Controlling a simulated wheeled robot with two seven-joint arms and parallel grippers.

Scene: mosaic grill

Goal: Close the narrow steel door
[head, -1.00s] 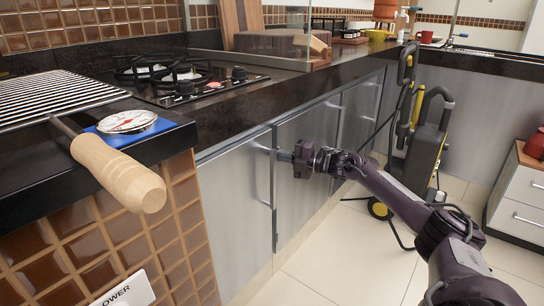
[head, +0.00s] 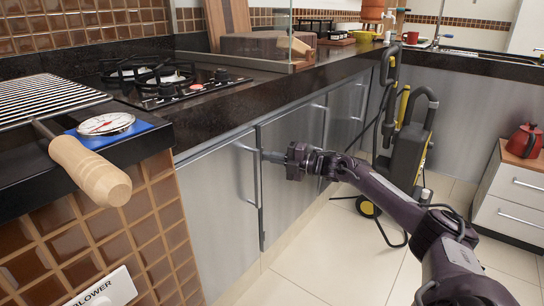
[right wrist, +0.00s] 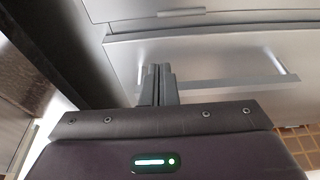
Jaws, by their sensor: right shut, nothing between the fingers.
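The row of steel doors runs under the dark counter in the head view. The nearest steel door (head: 219,205) has a bar handle near its right edge. Another steel door (head: 290,180) stands to its right. I cannot tell for sure which is the narrow one or whether the nearest is slightly ajar. My right gripper (head: 265,156) is shut and empty, its tips by the nearest door's right edge, close to the handle's upper part. In the right wrist view the shut fingers (right wrist: 157,80) sit before a panel with a bar handle (right wrist: 230,81); contact is unclear. My left gripper is not in view.
A wooden-handled tool (head: 90,170) juts over the counter's near corner at left. A black and yellow machine (head: 408,150) stands on the floor at the back right. A white drawer unit (head: 512,195) is at far right. The tiled floor between is clear.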

